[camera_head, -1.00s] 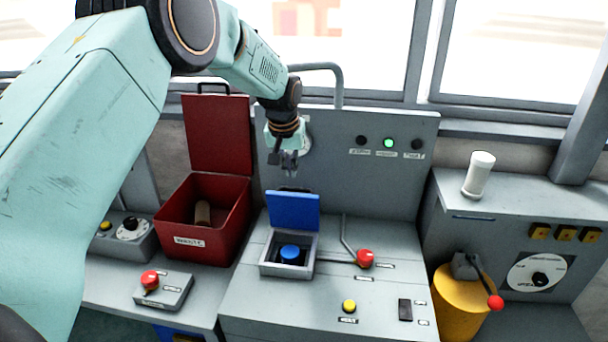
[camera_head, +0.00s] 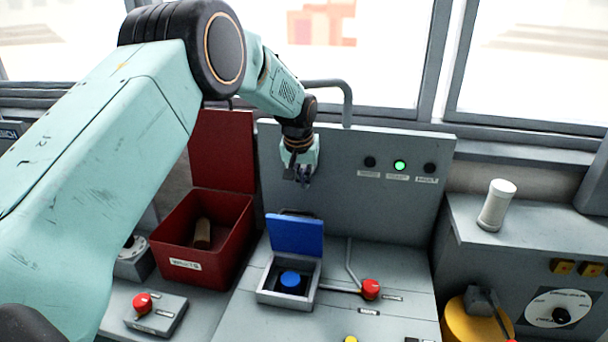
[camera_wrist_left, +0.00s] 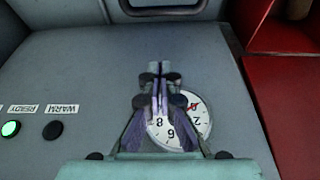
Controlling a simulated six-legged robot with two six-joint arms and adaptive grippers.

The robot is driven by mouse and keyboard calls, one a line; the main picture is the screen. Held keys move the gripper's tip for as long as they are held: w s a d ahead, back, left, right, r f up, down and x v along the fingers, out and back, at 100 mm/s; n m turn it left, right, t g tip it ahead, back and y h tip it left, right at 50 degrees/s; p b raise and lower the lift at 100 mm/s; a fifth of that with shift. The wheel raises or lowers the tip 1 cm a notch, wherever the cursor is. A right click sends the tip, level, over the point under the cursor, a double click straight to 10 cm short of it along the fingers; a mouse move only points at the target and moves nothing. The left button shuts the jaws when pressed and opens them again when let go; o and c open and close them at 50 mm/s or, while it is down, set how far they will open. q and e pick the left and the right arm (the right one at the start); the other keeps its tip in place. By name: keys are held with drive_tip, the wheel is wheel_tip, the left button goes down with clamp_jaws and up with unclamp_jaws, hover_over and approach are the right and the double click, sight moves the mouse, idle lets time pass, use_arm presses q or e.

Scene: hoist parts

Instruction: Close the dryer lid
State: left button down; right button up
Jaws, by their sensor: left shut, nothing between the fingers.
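The dryer (camera_head: 264,296) is a small grey box set on the sloped console, with a round blue piece (camera_head: 290,279) inside it. Its blue lid (camera_head: 297,236) stands open, tilted up at the back edge. My left gripper (camera_head: 301,178) is above and behind the lid, in front of the upright grey panel, apart from the lid. In the left wrist view its fingers (camera_wrist_left: 159,72) are together and empty, in front of a white dial gauge (camera_wrist_left: 199,125). The dryer does not show in that view. My right gripper is not in view.
A red waste bin (camera_head: 183,266) with a raised red lid stands left of the dryer. A lever with a red knob (camera_head: 371,289) is just right of it. A red-knobbed box (camera_head: 155,313) sits at front left. A white cylinder (camera_head: 497,205) stands at right.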

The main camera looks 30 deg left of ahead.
sight(298, 229)
use_arm(q)
wheel_tip(298, 229, down, 6)
drive_tip(key=s+p, duration=0.1)
drive_tip(key=p, duration=0.1)
drive_tip(key=shift+s+d, duration=0.15)
drive_tip(key=shift+s, duration=0.15)
idle(0.4)
drive_tip(key=shift+s+d+r, duration=0.15)
drive_tip(key=shift+r, duration=0.05)
